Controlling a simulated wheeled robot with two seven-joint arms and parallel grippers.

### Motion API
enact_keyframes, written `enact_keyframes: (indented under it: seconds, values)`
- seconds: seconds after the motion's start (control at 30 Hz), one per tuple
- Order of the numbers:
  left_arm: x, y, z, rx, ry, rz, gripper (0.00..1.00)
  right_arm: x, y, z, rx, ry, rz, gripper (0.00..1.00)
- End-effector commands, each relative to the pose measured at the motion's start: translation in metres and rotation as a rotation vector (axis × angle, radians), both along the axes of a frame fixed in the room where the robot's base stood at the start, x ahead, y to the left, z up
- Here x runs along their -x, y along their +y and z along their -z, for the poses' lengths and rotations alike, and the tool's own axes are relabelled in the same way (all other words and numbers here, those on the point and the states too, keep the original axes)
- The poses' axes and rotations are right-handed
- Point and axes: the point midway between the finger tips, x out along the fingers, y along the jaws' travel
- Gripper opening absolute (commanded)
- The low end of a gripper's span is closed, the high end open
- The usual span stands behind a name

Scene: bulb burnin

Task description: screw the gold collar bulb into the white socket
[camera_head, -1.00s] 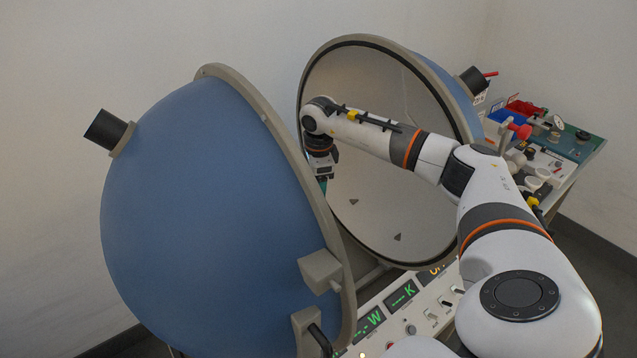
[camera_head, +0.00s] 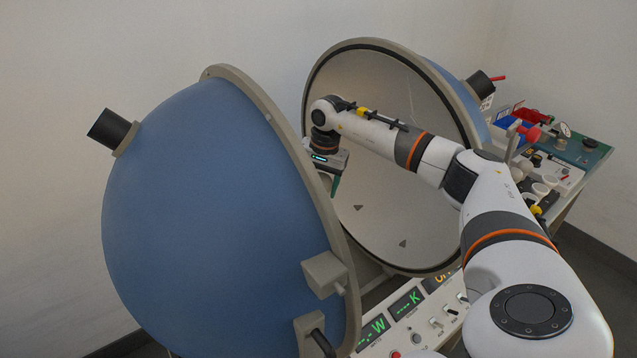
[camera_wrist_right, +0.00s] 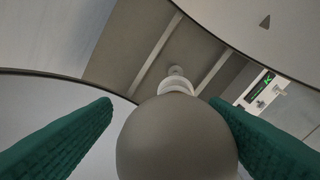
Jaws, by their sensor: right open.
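A large grey round bulb (camera_wrist_right: 176,145) fills the lower middle of the right wrist view, between the two green fingers of my right gripper (camera_wrist_right: 160,105). The gripper is open, with a clear gap to the left finger; the right finger is partly hidden behind the globe. Just past the globe is a white ringed piece (camera_wrist_right: 176,84), which looks like the socket. No gold collar shows, and I cannot tell how the bulb sits in it. In the head view my right gripper (camera_head: 334,184) is low inside the open sphere, partly behind the near half's rim. My left gripper is not in view.
The blue near half-sphere (camera_head: 200,220) blocks much of the head view. The far half (camera_head: 375,95) stands behind my right arm. A control panel (camera_head: 425,315) with green readouts lies below. A bench (camera_head: 590,150) with a red bin (camera_head: 525,115) is at the right.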

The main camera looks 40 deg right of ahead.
Motion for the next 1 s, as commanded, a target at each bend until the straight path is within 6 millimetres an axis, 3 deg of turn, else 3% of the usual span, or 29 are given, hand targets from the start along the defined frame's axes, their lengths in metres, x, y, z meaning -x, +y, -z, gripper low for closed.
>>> enact_keyframes:
  seconds: [0.13, 0.4, 0.63, 1.0]
  values:
    - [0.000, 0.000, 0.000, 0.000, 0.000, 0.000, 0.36, 0.000, 0.000, 0.000, 0.000, 0.000, 0.001, 0.68]
    - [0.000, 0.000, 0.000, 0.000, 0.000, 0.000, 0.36, -0.001, 0.001, -0.001, -0.001, -0.004, 0.000, 0.30]
    - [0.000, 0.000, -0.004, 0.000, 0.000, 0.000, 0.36, -0.001, 0.003, -0.003, -0.003, -0.007, 0.103, 0.30]
    - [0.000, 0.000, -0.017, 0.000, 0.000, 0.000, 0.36, 0.002, 0.007, -0.004, -0.010, -0.009, 0.649, 0.30]
